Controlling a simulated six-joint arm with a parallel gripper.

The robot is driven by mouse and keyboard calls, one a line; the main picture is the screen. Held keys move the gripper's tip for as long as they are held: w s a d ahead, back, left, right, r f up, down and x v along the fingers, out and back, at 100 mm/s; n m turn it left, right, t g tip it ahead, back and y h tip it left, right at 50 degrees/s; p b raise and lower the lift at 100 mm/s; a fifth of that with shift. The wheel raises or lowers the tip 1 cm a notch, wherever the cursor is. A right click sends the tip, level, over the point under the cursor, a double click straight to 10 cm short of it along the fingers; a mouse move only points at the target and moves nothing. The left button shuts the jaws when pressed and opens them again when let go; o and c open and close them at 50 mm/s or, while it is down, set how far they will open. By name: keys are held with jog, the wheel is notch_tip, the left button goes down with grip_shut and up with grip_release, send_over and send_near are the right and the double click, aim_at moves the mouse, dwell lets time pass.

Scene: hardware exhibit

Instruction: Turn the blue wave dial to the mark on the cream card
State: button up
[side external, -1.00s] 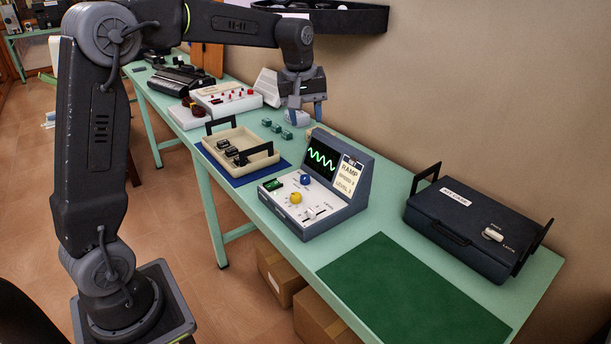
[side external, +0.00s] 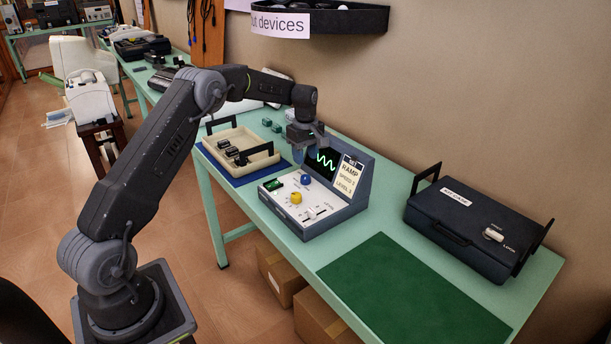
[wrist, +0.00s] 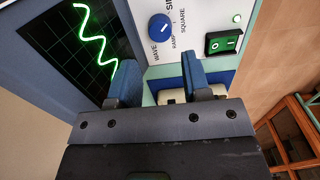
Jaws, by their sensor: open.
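The blue wave dial (side external: 306,180) sits on the white sloping panel of a grey-blue console (side external: 348,207). In the wrist view the dial (wrist: 161,28) has a white pointer line; which label it points at is hard to tell. The cream card (side external: 350,174), beside the screen, reads RAMP, with speed and level lines below. My gripper (side external: 307,153) is open and empty above the console, near the screen and apart from the dial. Its blue fingertips (wrist: 160,75) show in the wrist view with the dial beyond them.
Near the dial are a yellow knob (side external: 296,198), a white slider (side external: 311,213) and a green switch (side external: 273,184). A cream tray (side external: 262,166) with black handles stands left, a dark case (side external: 470,228) right. A green mat (side external: 415,290) lies bare in front.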

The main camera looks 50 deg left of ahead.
aim_at(305, 176)
notch_tip(305, 176, down, 7)
jog(key=shift+f, duration=0.2)
jog(key=shift+c, duration=0.2)
jog(key=c, duration=0.6)
